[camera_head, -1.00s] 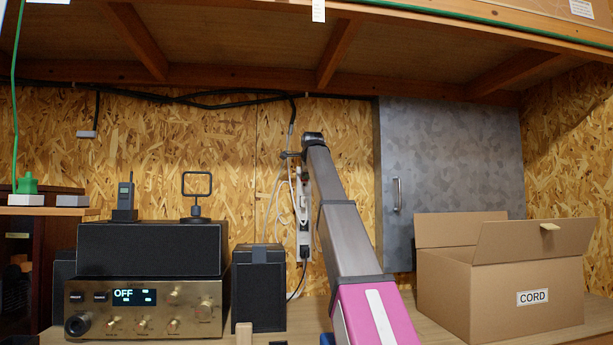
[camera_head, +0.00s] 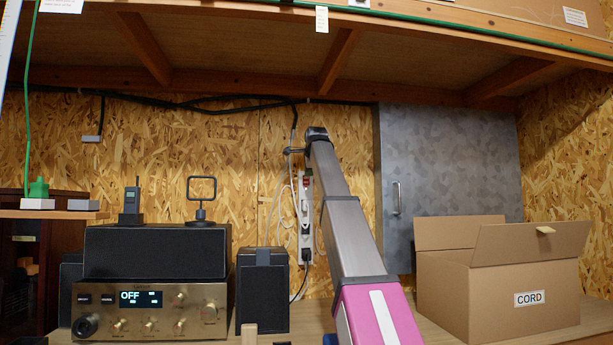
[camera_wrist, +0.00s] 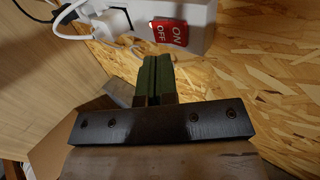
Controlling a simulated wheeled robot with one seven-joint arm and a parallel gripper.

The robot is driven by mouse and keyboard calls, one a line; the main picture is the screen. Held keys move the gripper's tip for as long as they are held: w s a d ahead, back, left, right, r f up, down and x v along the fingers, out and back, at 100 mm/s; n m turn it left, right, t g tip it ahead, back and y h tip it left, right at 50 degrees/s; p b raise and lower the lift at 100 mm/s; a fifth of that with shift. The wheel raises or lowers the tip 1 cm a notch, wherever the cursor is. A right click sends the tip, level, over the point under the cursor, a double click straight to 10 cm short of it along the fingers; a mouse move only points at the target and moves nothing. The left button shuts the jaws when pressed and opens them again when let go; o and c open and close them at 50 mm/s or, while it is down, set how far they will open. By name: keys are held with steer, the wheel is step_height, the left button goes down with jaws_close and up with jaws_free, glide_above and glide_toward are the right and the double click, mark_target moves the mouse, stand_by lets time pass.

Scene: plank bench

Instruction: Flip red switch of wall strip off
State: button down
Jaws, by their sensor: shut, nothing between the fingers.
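The white wall strip (camera_head: 305,232) hangs upright on the chipboard wall, partly behind my arm in the head view. Its red switch (camera_head: 308,182) is near the strip's upper end. In the wrist view the red switch (camera_wrist: 172,33) shows OFF and ON lettering, on the white strip (camera_wrist: 200,17). I cannot tell which side is pressed in. My gripper (camera_wrist: 157,62) is shut and empty, with its green fingertips just below the switch in the wrist view. I cannot tell whether they touch it. In the head view my gripper is small beside the strip's top.
White plugs (camera_wrist: 112,22) and cords sit in the strip beside the switch. A grey cabinet (camera_head: 450,165) is right of my arm. A CORD box (camera_head: 525,285), a speaker (camera_head: 262,290) and an amplifier (camera_head: 150,308) reading OFF stand on the bench. A shelf hangs above.

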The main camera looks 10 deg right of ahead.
steer(key=v, duration=0.9)
steer(key=shift+r, duration=0.5)
steer(key=shift+s, duration=0.15)
